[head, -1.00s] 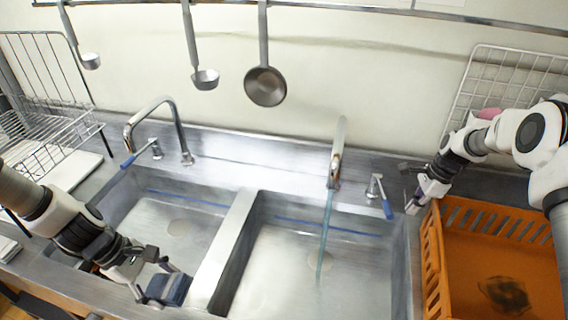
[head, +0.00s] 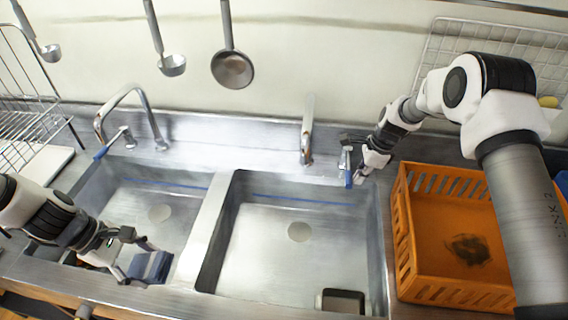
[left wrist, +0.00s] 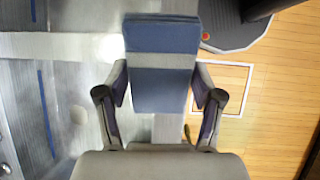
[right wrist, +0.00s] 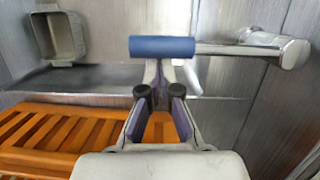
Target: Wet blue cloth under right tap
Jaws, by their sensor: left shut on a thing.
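The blue cloth (head: 150,267) is a folded dark blue piece. It is held over the front of the left basin, by the divider. My left gripper (head: 135,258) is shut on it; in the left wrist view the cloth (left wrist: 165,75) shows a grey band between the fingers. The right tap (head: 307,135) stands behind the right basin, with no water visible. Its blue-ended lever (head: 348,165) is right of the spout; the blue end (right wrist: 162,46) lies just beyond my right fingers in the right wrist view. My right gripper (head: 366,168) is shut and looks empty; contact with the lever is unclear.
The right basin (head: 270,260) is mostly empty, with a small grey container (head: 343,300) at its front right. An orange crate (head: 402,235) stands right of the sink, under my right arm. The left tap (head: 122,95) is at the back left. Ladles and a pan (head: 232,69) hang behind.

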